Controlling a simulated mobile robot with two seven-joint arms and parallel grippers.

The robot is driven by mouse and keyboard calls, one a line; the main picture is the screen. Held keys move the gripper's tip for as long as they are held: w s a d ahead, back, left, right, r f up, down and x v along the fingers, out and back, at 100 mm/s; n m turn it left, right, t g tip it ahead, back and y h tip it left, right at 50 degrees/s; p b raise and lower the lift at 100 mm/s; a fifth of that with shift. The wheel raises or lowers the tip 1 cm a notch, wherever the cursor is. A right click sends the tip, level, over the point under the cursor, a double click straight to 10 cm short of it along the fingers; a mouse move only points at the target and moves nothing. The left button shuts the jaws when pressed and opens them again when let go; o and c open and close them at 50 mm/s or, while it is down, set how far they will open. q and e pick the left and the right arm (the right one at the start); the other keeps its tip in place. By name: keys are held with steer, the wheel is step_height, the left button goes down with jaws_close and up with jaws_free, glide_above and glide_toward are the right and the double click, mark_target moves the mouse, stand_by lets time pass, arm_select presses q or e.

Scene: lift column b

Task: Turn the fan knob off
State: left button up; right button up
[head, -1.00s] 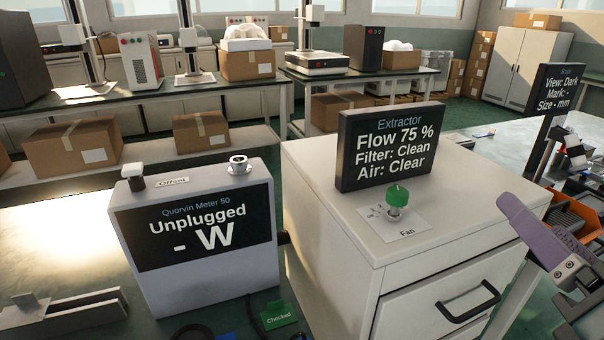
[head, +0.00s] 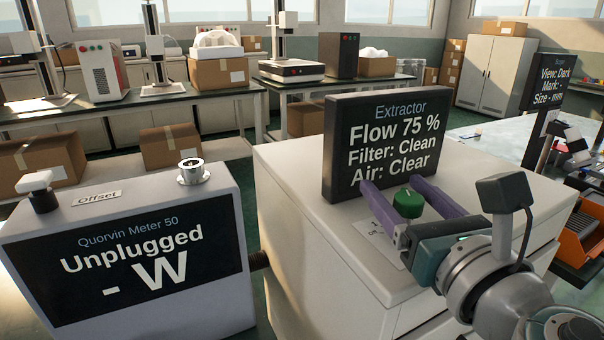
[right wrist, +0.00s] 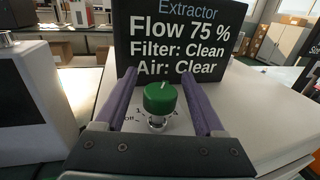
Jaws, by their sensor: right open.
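The green fan knob (head: 408,203) sits on top of the white cabinet (head: 290,190), in front of the dark extractor display (head: 385,140), which reads "Flow 75 %", "Filter: Clean", "Air: Clear". My right gripper (head: 392,190) is open, with its purple fingers on either side of the knob. In the right wrist view the knob (right wrist: 160,98) stands between the fingers, with a gap on each side. Its white mark points toward the display. The label beneath the knob is partly hidden. My left gripper is not in view.
A "Scope" display (head: 556,85) and orange bins (head: 582,240) are at the right. The display stands close behind the fingertips.

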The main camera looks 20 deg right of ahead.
steer(key=shift+w+d, duration=0.1)
steer(key=shift+w, duration=0.35)
steer(key=shift+c, duration=0.4)
jaws_close()
